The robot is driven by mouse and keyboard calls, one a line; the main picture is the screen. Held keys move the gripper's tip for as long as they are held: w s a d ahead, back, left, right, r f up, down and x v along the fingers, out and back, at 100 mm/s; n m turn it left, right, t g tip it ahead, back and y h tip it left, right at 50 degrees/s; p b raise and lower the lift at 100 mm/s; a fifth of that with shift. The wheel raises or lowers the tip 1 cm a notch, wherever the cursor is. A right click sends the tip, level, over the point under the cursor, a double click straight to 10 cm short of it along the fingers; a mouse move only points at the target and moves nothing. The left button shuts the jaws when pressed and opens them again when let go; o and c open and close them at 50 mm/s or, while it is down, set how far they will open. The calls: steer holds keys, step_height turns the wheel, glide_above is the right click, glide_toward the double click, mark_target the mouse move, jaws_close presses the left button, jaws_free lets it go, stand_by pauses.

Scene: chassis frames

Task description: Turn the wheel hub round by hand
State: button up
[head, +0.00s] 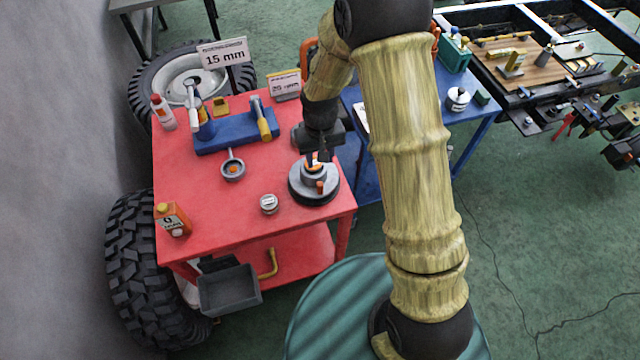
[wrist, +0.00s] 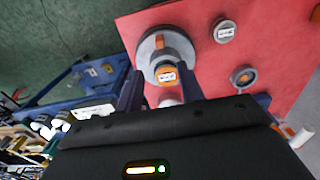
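The wheel hub (head: 300,193) is a grey stepped disc with orange parts, lying flat near the right front corner of the red table. I cannot tell whether either finger touches the hub.
A blue table (head: 475,115) stands behind on the right.

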mark_target(320, 183)
step_height(320, 183, down, 14)
steer(key=p, duration=0.3)
steer(key=shift+f, duration=0.2)
steer(key=shift+c, duration=0.2)
jaws_close()
